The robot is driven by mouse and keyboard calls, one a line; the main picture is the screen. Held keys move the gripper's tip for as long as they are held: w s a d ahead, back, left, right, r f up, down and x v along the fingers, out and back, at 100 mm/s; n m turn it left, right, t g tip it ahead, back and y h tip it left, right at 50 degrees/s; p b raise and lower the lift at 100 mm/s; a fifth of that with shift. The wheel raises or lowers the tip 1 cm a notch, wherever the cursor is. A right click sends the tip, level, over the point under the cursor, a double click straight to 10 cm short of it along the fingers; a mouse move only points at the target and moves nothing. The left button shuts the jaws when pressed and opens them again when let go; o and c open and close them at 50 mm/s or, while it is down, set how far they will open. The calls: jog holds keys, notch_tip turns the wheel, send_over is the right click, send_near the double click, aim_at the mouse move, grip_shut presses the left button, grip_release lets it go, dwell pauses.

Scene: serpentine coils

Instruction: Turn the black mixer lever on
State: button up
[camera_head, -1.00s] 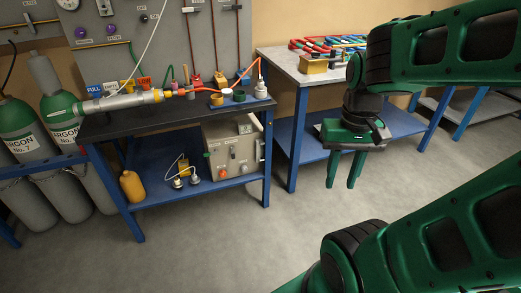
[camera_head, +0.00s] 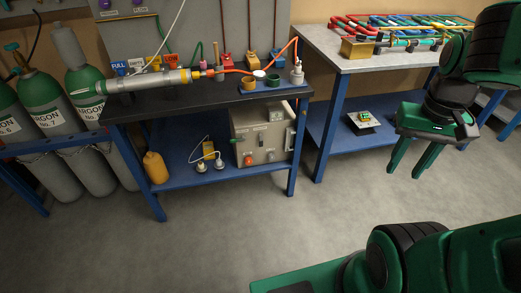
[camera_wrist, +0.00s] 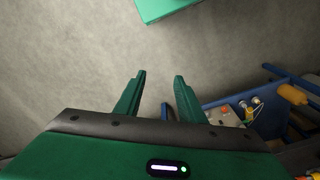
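My gripper (camera_head: 405,172) hangs at the right of the head view, over open floor in front of the right-hand table. Its two green fingers point down and stand apart, with nothing between them. The wrist view also shows the open fingers (camera_wrist: 160,75) with bare floor beyond. I cannot make out a black mixer lever for certain in any view. The grey wall panel (camera_head: 330,14) behind the bench is cut off by the top edge. A grey control box (camera_head: 262,135) with small knobs and a red button stands on the bench's lower shelf.
The black-topped bench (camera_head: 215,103) carries a metal tube and small fittings. Green argon cylinders (camera_head: 45,90) stand at the left. The grey-topped table (camera_head: 330,50) holds coloured coils. A yellow bottle (camera_head: 155,167) sits on the lower shelf. The floor in front is clear.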

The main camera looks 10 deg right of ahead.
jog(key=w+d+f+n+t+h, duration=0.1)
jog(key=w+d+f+t+h, duration=0.15)
jog(key=w, duration=0.95)
jog(key=w+d+f+n+t+h, duration=0.1)
jog(key=w+d+f, duration=0.25)
jog(key=w, duration=0.85)
jog(key=w+a+f+n+t, duration=0.15)
jog(key=w+f, duration=0.35)
jog(key=w, duration=0.6)
jog(key=w+a+f+n+t, duration=0.1)
jog(key=w+a+f+t, duration=0.3)
jog(key=w, duration=0.6)
jog(key=w+a+f+t, duration=0.1)
jog(key=w+a+f, duration=0.1)
jog(key=w+f, duration=0.55)
jog(key=n+t+y, duration=0.2)
jog(key=t+y, duration=0.1)
jog(key=t, duration=0.2)
send_near(261, 145)
jog(key=w+d+r, duration=0.2)
jog(key=d+r, duration=0.2)
jog(key=d, duration=0.1)
jog(key=s+a+f+t, duration=0.3)
jog(key=s+a+f, duration=0.1)
jog(key=s+f, duration=0.15)
jog(key=shift+y, duration=0.35)
jog(key=w, duration=0.7)
jog(key=w+f, duration=0.1)
jog(key=w, duration=0.3)
jog(key=shift+a, duration=0.25)
